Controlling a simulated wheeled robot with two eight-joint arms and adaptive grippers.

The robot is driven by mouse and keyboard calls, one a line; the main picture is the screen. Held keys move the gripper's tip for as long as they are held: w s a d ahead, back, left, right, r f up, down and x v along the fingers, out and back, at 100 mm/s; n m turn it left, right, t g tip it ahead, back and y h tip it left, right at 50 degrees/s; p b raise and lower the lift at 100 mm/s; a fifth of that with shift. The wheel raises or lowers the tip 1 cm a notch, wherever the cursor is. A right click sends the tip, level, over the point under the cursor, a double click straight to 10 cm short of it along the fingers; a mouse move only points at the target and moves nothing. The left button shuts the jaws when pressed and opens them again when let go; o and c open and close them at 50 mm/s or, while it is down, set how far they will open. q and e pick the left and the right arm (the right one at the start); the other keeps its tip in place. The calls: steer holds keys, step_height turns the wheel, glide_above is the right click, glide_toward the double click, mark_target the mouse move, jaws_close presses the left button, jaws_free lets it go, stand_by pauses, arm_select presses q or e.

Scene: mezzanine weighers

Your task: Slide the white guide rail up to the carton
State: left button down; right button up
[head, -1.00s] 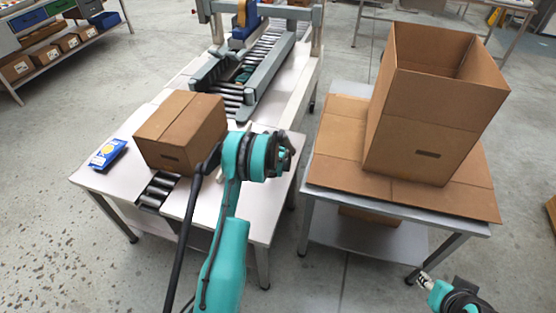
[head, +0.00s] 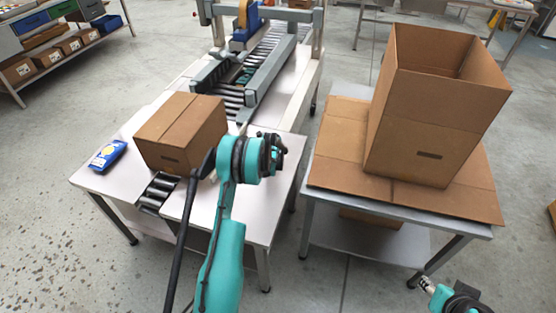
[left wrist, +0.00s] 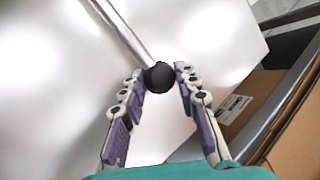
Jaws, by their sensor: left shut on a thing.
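The brown carton (head: 180,132) sits on rollers on the white table at left in the head view. In the left wrist view, a brown surface with a label (left wrist: 235,107), probably the carton, is at right. My left gripper (left wrist: 162,80) is shut on a black round knob (left wrist: 159,77) at the end of a pale rod (left wrist: 122,30). A broad white surface lies below; I cannot tell whether it is the guide rail or the tabletop. My arm hides the guide rail area in the head view. My right gripper (head: 425,284) is at the lower right, away from the tables; its jaws are unclear.
A roller conveyor (head: 262,62) with grey side rails runs behind. A second table (head: 400,222) at right bears a tall open box (head: 425,125) on flat cardboard. Bare floor lies between the tables.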

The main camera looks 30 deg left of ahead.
arm_select(q)
steer(key=a, duration=0.2)
steer(key=s+a, duration=0.1)
steer(key=a, duration=0.4)
steer(key=shift+s+a+b, duration=0.2)
steer(key=shift+s+b, duration=0.1)
steer(key=shift+s, duration=0.1)
steer(key=c, duration=1.1)
jaws_free()
steer(key=shift+d+r, duration=0.1)
steer(key=v, duration=1.1)
steer(key=shift+s+d+r, duration=0.15)
steer(key=shift+s+r, duration=0.05)
steer(key=shift+r, duration=0.15)
